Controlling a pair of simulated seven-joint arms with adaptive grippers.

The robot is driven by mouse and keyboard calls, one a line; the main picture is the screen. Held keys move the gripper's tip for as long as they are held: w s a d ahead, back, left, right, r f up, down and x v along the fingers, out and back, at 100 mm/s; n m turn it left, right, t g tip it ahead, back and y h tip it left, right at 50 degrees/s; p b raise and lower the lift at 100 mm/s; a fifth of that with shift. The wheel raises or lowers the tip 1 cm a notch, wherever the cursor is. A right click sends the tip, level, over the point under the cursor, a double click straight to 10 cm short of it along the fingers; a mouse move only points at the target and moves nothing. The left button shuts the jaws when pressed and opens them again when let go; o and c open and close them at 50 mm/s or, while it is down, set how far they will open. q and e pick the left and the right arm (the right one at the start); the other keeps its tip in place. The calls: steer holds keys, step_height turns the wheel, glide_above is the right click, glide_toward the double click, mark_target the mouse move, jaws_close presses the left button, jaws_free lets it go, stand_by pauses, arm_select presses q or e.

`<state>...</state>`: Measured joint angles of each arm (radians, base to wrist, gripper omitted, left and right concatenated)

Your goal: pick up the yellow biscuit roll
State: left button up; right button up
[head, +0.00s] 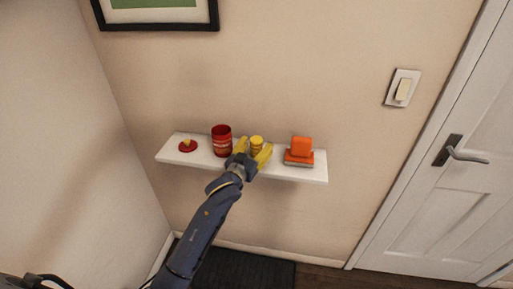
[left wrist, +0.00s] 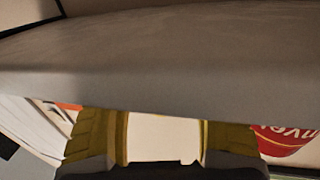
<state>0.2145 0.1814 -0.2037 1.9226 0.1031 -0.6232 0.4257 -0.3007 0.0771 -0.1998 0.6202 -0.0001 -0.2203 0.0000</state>
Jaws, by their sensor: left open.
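The yellow biscuit roll (head: 257,142) stands upright on the white wall shelf (head: 310,176), between the red can and the orange object. My left gripper (head: 253,151) is open at the shelf's front edge, its yellow fingers spread on the near side of the roll. Its fingers partly cover the roll's lower part, and I cannot tell whether they touch it. In the left wrist view the open fingers (left wrist: 164,135) show with a pale gap between them. I cannot make out the roll there; a broad grey band, probably the shelf, hides much of that view. My right gripper is not in view.
A red can (head: 222,141) stands close left of my gripper, and its lettering shows in the left wrist view (left wrist: 283,140). An orange object (head: 301,148) on a grey-edged base is to the right. A small red disc-shaped item (head: 187,146) lies far left. A door (head: 440,200) is at right.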

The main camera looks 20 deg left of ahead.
arm_select(q)
steer(key=c, duration=1.3)
steer(key=shift+r, duration=0.15)
steer(key=shift+c, duration=0.2)
